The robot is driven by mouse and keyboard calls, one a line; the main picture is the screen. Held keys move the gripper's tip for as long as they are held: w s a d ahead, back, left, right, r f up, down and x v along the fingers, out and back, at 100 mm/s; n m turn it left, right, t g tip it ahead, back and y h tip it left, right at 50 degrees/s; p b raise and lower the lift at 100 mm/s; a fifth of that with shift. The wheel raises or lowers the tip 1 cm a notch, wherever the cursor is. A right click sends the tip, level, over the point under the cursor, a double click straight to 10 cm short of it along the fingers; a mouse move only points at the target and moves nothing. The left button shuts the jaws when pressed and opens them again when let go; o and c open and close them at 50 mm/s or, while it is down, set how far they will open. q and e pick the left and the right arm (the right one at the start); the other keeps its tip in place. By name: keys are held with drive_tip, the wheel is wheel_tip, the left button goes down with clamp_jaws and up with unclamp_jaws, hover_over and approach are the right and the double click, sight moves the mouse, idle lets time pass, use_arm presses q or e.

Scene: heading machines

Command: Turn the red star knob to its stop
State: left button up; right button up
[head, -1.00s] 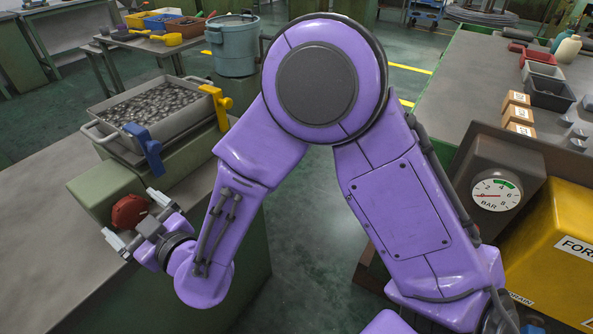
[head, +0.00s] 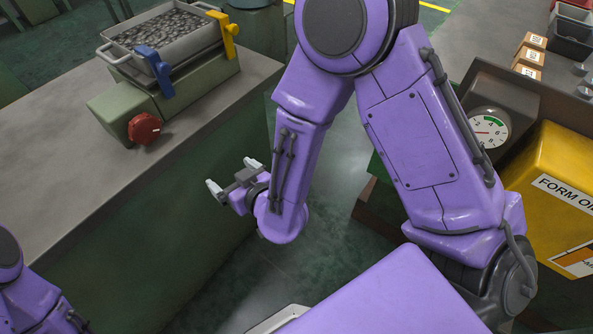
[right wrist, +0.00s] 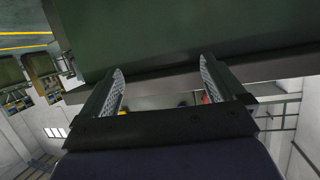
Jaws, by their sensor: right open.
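The red star knob (head: 145,128) is on the end of a green housing (head: 112,108) on the grey bench top, in the head view. A small pale mark shows on its face. My right gripper (head: 232,174) is open and empty. It is apart from the knob, to its right and lower in the picture, beyond the bench's front edge. In the right wrist view the two ridged fingers (right wrist: 162,68) stand wide apart with a dark green surface beyond them. My left gripper is out of view; only part of my left arm shows at the lower left.
A metal tray of small grey parts (head: 168,30) sits above the housing, with a blue clamp (head: 156,72) and a yellow clamp (head: 223,35). The bench top left of the knob is clear.

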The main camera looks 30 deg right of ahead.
drive_tip(key=s+d+f+m+g+h+p, duration=0.2)
drive_tip(key=s+d+f+m+g+h, duration=0.1)
drive_tip(key=s+d+f, duration=0.6)
wheel_tip(320, 180, down, 3)
drive_tip(key=shift+s+d+f+m+g, duration=0.2)
drive_tip(key=shift+d+m+g, duration=0.5)
drive_tip(key=shift+d+g, duration=0.4)
drive_tip(key=s+d+f+m+g+h, duration=0.1)
drive_tip(key=s+d+f+m+g, duration=0.1)
drive_tip(key=s+d+f, duration=0.2)
drive_tip(key=s+d+f+m+g+h, duration=0.1)
drive_tip(key=s+d+f+g+h, duration=0.1)
drive_tip(key=s+d, duration=0.4)
drive_tip(key=s+f+g, duration=0.1)
drive_tip(key=s, duration=0.4)
drive_tip(key=shift+s+f+m, duration=0.3)
drive_tip(key=shift+f+m, duration=0.05)
drive_tip(key=shift+m, duration=0.05)
drive_tip(key=shift+d, duration=0.15)
